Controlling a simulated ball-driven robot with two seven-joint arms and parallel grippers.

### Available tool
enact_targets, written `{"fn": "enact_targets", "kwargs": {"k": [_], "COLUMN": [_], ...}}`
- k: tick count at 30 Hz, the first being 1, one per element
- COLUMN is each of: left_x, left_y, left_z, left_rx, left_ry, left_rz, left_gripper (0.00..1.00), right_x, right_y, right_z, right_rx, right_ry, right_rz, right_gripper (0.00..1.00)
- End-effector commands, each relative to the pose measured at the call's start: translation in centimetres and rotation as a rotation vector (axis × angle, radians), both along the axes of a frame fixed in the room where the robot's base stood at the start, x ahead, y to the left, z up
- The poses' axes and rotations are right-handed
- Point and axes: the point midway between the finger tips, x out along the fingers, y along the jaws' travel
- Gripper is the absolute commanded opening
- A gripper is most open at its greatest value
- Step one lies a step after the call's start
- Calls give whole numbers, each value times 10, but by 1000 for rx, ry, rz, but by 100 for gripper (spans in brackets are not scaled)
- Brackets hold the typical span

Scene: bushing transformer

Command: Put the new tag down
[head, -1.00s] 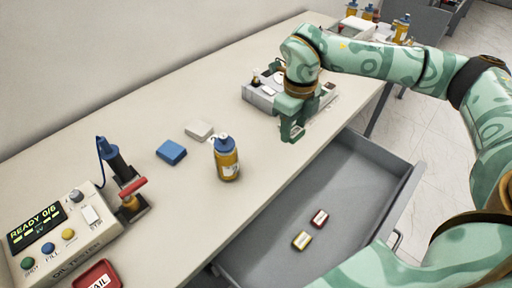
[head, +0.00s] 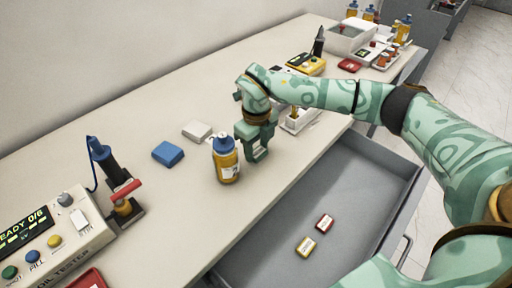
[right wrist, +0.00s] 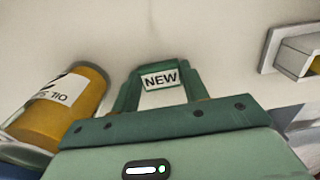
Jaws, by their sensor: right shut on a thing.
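In the head view my right gripper (head: 257,153) points down over the table, just right of the oil bottle, and the tag cannot be made out. Whether the tag touches the table is not clear. My left gripper is not in view.
The amber oil bottle (head: 226,160) stands close beside the gripper; its label also shows in the right wrist view (right wrist: 55,105). A blue block (head: 168,154) and a white block (head: 197,131) lie left. The open drawer (head: 345,190) holds two small tags.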

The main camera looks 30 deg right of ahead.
Motion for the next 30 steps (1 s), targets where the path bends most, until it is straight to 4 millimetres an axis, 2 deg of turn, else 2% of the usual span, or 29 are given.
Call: {"fn": "enact_targets", "kwargs": {"k": [9,10,12,22,26,30], "left_x": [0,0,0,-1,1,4], "left_y": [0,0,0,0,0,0], "left_z": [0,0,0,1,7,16], "left_rx": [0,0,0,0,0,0], "left_ry": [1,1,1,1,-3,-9], "left_rz": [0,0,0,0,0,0], "left_gripper": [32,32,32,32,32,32], "right_x": [0,0,0,1,1,1], "right_y": [0,0,0,0,0,0], "right_z": [-1,-1,-1,3,24,59], "right_rx": [1,1,1,1,2,1], "right_ry": [-2,-2,-2,-4,-8,-8], "right_rz": [0,0,0,0,1,1], "right_gripper": [23,50,66,66,66,66]}}
